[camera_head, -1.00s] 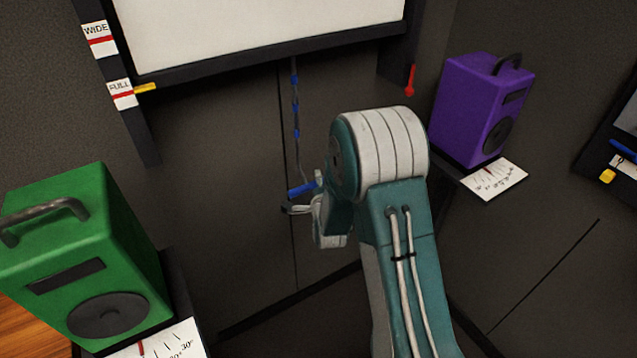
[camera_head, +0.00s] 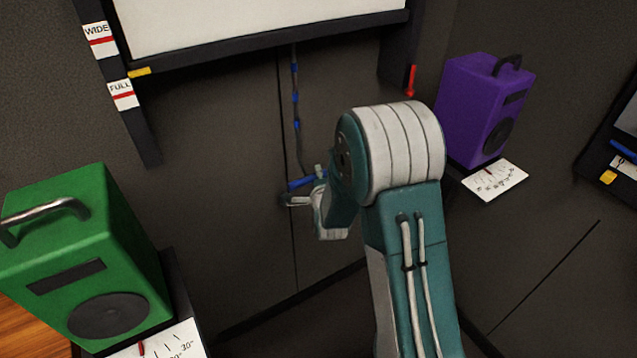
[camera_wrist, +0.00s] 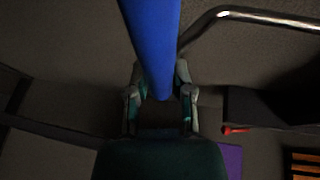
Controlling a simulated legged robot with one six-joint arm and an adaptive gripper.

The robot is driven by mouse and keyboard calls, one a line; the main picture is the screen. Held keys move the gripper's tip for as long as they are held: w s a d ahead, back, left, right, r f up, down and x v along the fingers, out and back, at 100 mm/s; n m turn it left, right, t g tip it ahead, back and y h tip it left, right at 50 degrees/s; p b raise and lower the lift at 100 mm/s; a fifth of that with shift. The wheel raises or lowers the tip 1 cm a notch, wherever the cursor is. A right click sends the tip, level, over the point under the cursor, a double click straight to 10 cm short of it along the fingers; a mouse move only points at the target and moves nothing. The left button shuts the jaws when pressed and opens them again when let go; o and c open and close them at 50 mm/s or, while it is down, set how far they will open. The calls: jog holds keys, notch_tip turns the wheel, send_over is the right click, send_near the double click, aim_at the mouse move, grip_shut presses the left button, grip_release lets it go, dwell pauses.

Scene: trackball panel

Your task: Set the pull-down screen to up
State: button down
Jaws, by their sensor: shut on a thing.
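The pull-down screen (camera_head: 240,20) is a white sheet with a dark bottom bar (camera_head: 290,47). A yellow pointer (camera_head: 139,72) at its lower left corner sits a little above the FULL label (camera_head: 122,92) and below the WIDE label (camera_head: 100,38). A cord with blue bands (camera_head: 296,98) hangs from the bar to a blue handle (camera_head: 300,184). My gripper (camera_head: 302,194) is shut on this handle. In the wrist view the blue handle (camera_wrist: 153,40) runs between the fingers of my gripper (camera_wrist: 160,95). My wrist partly hides the fingers in the head view.
A green speaker (camera_head: 85,260) stands at left and a purple speaker (camera_head: 480,112) at right, each above a white scale card. A red tab (camera_head: 411,80) is on the right rail. Another panel (camera_head: 620,140) is at far right.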

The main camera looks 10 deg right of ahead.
notch_tip(320, 180, up, 31)
jog(key=shift+f, duration=0.2)
jog(key=shift+r, duration=0.1)
jog(key=shift+c, duration=2.4)
grip_release()
jog(key=shift+w, duration=0.1)
jog(key=v, duration=1.2)
jog(key=shift+f, duration=0.2)
jog(key=shift+a, duration=0.1)
